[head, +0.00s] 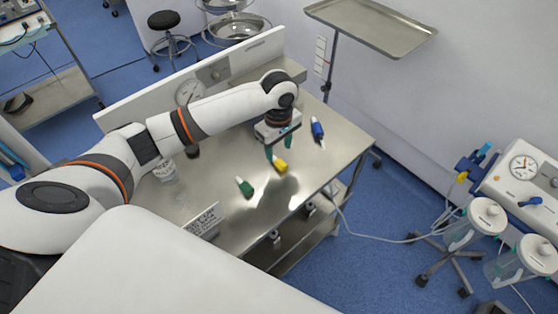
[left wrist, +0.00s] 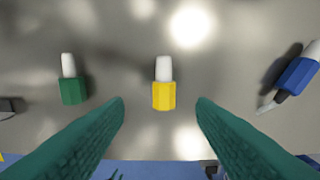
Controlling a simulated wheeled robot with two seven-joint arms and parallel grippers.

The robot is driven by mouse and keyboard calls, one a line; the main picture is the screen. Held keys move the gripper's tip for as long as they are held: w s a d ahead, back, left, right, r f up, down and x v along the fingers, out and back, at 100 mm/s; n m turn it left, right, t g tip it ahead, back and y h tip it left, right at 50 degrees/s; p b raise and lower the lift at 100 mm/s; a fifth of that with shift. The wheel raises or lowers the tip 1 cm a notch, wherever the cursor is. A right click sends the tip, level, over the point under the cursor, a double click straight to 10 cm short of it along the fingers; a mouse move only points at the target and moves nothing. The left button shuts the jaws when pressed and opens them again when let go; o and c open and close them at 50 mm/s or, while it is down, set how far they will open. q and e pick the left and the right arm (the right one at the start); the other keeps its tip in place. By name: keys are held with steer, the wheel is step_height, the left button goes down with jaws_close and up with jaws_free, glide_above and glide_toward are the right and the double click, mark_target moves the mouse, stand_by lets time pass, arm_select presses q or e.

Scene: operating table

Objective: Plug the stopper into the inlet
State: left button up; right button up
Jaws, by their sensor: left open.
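Three small stoppers with coloured bodies and white ends lie on the steel table (head: 225,205). The yellow one (head: 280,167) lies below my left gripper (head: 279,150), the green one (head: 245,187) to its left and the blue one (head: 317,130) to its right. My left gripper is open and empty. In the left wrist view the yellow stopper (left wrist: 164,94) lies centred between the green fingers, apart from both. The white machine (head: 525,185) at the right has blue and yellow fittings (head: 462,177) on its left side; I cannot tell which is the inlet. My right gripper is not in view.
A steel tray on a stand (head: 372,25) is behind. Two canisters (head: 487,215) stand before the machine. Blue floor separates table and machine.

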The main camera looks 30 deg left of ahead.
mark_target(280, 162)
arm_select(q)
steer(key=shift+f, duration=0.5)
steer(key=shift+w+a+f, duration=0.1)
steer(key=shift+w+f, duration=0.05)
steer(key=shift+f, duration=0.1)
steer(key=f+p, duration=0.1)
steer(key=f, duration=0.3)
steer(key=shift+d+f, duration=0.15)
steer(key=shift+d, duration=0.05)
steer(key=shift+f, duration=0.35)
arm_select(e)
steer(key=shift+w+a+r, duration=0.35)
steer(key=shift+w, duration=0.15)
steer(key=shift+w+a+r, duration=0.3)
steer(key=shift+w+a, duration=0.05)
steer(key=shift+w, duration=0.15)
arm_select(q)
steer(key=shift+c, duration=0.3)
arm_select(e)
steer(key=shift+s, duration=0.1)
arm_select(q)
steer(key=c, duration=1)
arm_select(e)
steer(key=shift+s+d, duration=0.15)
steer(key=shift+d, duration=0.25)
